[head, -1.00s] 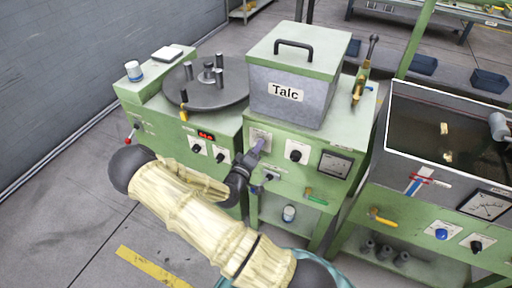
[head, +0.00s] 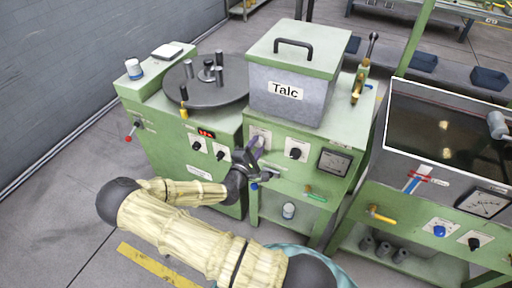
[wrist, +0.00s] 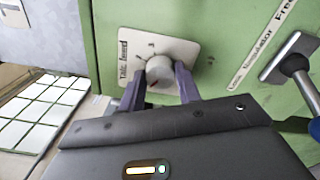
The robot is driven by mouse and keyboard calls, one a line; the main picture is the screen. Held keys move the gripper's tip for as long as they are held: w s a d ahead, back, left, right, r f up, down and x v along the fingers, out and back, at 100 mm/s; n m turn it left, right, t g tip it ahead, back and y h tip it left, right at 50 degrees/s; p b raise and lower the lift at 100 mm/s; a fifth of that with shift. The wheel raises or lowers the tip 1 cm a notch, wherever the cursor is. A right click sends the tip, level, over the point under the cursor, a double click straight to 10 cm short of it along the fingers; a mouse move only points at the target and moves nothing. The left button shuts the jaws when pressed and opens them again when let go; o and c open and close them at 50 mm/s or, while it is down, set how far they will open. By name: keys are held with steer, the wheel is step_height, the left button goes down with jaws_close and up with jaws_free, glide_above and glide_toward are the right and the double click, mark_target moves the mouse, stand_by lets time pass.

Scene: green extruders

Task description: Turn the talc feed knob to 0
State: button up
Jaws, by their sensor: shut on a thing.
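The talc feed knob (wrist: 158,69) is a round pale grey knob with a red mark, on a white plate (wrist: 191,50) labelled for talc feed. In the wrist view the red mark is toward the bottom of the picture; the scale digits are too small to read surely. My gripper (wrist: 160,82) is shut on the knob, with one purple finger on each side. In the head view my gripper (head: 257,152) is at the plate (head: 262,135) on the green cabinet below the Talc hopper (head: 298,98), and the knob is hidden.
A black knob (head: 296,153) and a dial gauge (head: 334,162) sit right of the plate. A blue-ended valve (wrist: 293,64) is close beside my gripper. A water trough (head: 447,125) stands to the right. Floor at the left is clear.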

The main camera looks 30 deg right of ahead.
steer(key=shift+f+n, duration=0.1)
steer(key=shift+n, duration=0.4)
steer(key=o, duration=1)
steer(key=shift+a, duration=0.1)
steer(key=b+v, duration=0.1)
steer(key=v, duration=1.6)
steer(key=shift+s+a, duration=0.1)
steer(key=shift+s, duration=0.1)
